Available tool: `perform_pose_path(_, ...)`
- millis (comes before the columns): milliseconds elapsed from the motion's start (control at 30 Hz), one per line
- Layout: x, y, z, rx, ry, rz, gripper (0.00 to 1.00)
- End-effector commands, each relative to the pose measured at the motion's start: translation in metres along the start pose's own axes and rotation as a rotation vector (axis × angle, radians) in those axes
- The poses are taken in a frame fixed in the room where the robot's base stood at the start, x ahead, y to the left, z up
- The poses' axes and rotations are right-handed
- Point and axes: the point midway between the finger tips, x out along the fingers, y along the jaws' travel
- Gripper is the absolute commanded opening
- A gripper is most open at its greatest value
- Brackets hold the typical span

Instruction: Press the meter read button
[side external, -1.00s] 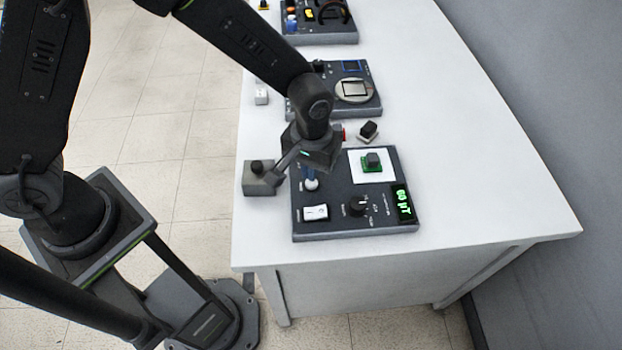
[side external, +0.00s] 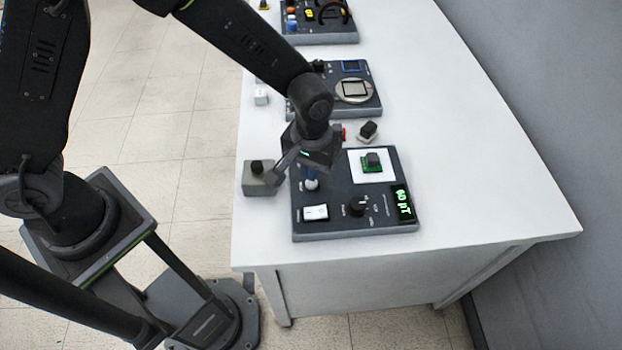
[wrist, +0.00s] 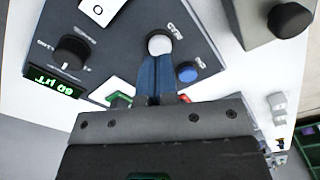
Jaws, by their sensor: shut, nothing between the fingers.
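The meter panel (side external: 340,228) is a dark slab with a green lit display (side external: 401,203) that appears to read 60 µT. My gripper (wrist: 157,62) is shut and empty, its blue fingers pointing down over the panel. In the wrist view the fingertips lie at the edge of a round white button (wrist: 159,43); I cannot tell whether they touch it. The white button also shows in the side view (side external: 312,185), just under the fingertips. A blue button (wrist: 187,72) sits beside the fingers.
The panel also carries a black knob (side external: 357,206), a white rocker switch (side external: 315,212) and a white pad (side external: 357,178) with a green-based block (side external: 372,162). A grey box with a black knob (side external: 262,186) stands close left. The white table (side external: 480,180) is clear at right.

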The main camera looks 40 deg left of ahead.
Motion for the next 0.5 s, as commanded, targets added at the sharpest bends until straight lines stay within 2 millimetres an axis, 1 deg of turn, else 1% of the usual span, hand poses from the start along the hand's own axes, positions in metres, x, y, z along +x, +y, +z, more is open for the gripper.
perform_pose_path(500,0.015,0.000,0.000,0.000,-0.001,-0.001,0.00)
